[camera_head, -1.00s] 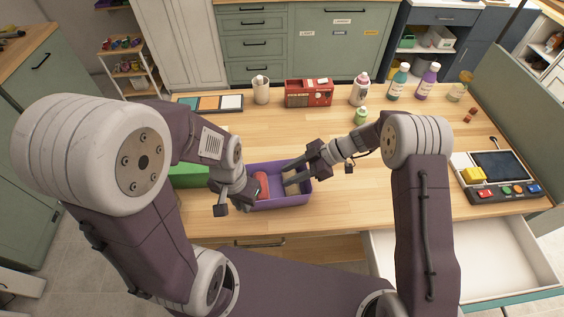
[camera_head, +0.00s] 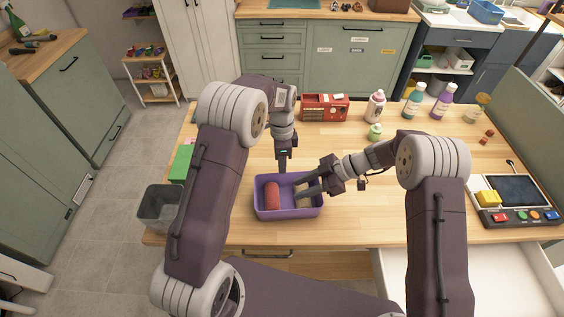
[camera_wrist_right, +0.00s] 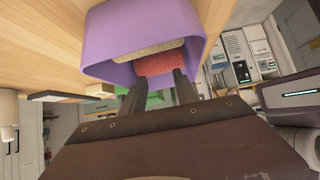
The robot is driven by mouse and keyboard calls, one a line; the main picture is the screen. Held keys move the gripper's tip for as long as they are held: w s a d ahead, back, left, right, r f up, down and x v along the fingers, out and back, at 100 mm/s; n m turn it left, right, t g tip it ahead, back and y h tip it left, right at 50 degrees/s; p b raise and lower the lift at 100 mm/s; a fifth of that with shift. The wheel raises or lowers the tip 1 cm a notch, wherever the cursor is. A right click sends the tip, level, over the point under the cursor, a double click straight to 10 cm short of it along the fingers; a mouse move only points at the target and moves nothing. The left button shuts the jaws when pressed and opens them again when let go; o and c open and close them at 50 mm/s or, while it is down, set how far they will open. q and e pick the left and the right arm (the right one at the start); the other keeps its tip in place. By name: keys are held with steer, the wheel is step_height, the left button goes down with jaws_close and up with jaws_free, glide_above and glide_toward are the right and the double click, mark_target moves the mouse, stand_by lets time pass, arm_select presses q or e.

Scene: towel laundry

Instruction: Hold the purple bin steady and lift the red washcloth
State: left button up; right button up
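The purple bin (camera_head: 290,212) stands near the front edge of the wooden table. The red washcloth (camera_head: 272,195) lies rolled in its left part, with a beige cloth (camera_wrist_right: 148,50) beside it on the right. My left gripper (camera_head: 283,164) points down at the bin's back rim; its finger gap is not clear, nor is contact with the rim. My right gripper (camera_head: 303,184) reaches in over the bin's right side, its two fingers apart. In the right wrist view, its fingers (camera_wrist_right: 160,85) are spread at the bin, with the red washcloth (camera_wrist_right: 160,63) beyond them.
A grey bin (camera_head: 158,210) and a green object (camera_head: 181,163) are left of the purple bin. A red box (camera_head: 325,108) and several bottles (camera_head: 375,106) stand at the back. A panel with coloured buttons (camera_head: 520,216) is at the right. An open drawer (camera_head: 470,262) juts out below.

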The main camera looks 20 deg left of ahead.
mark_target(282, 187)
arm_select(q)
steer(key=f, duration=0.8)
steer(key=shift+s+d+f, duration=0.15)
steer(key=shift+s+f, duration=0.05)
steer(key=shift+s, duration=0.05)
jaws_close()
stand_by(1.0)
steer(key=shift+o, duration=2.2)
jaws_free()
steer(key=shift+r, duration=0.15)
